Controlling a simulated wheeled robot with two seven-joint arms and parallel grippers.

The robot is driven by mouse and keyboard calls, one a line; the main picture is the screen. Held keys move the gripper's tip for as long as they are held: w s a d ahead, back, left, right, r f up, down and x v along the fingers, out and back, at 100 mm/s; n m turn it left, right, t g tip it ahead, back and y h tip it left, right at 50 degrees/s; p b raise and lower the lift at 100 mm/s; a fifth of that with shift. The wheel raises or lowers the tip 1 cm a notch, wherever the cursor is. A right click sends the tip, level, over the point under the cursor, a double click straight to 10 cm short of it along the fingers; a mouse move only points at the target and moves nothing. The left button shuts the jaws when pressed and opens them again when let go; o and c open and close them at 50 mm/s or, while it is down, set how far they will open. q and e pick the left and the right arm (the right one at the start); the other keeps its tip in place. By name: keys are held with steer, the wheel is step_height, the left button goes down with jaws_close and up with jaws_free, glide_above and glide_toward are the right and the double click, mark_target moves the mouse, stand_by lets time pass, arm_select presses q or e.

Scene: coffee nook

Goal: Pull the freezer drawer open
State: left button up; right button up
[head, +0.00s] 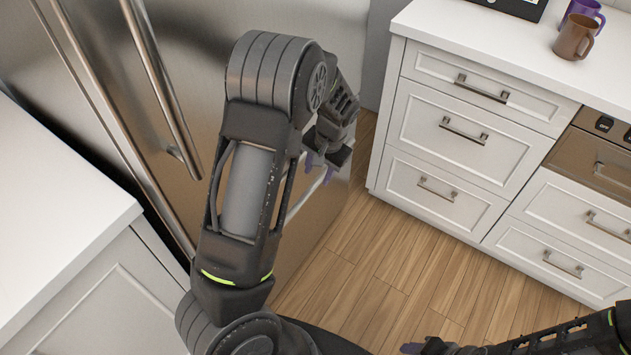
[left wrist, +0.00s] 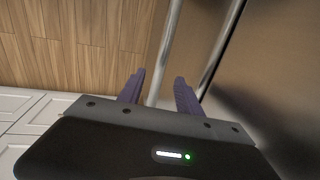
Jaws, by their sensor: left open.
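The freezer drawer (head: 322,228) is the low stainless front of the fridge, partly hidden behind my left arm; I see no gap at its edge. Its bar handle (head: 301,201) shows as a pale strip beside the arm. My left gripper (head: 320,168), with purple fingertips, is open at the handle. In the left wrist view the open fingers (left wrist: 159,92) point toward a metal bar (left wrist: 166,48) that lines up with the gap between them. I cannot tell whether they touch it. My right gripper (head: 425,347) is at the bottom edge, partly cut off.
Tall door handles (head: 160,85) run down the upper fridge doors. A white counter (head: 60,190) stands at left. White drawer cabinets (head: 450,140) stand at right, with brown (head: 576,38) and purple (head: 583,10) mugs on top. The wooden floor (head: 390,265) between is clear.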

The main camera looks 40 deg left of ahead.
mark_target(315, 184)
arm_select(q)
steer(key=f, duration=0.2)
steer(key=a+f, duration=0.1)
steer(key=f, duration=0.2)
jaws_close()
stand_by(0.4)
stand_by(1.0)
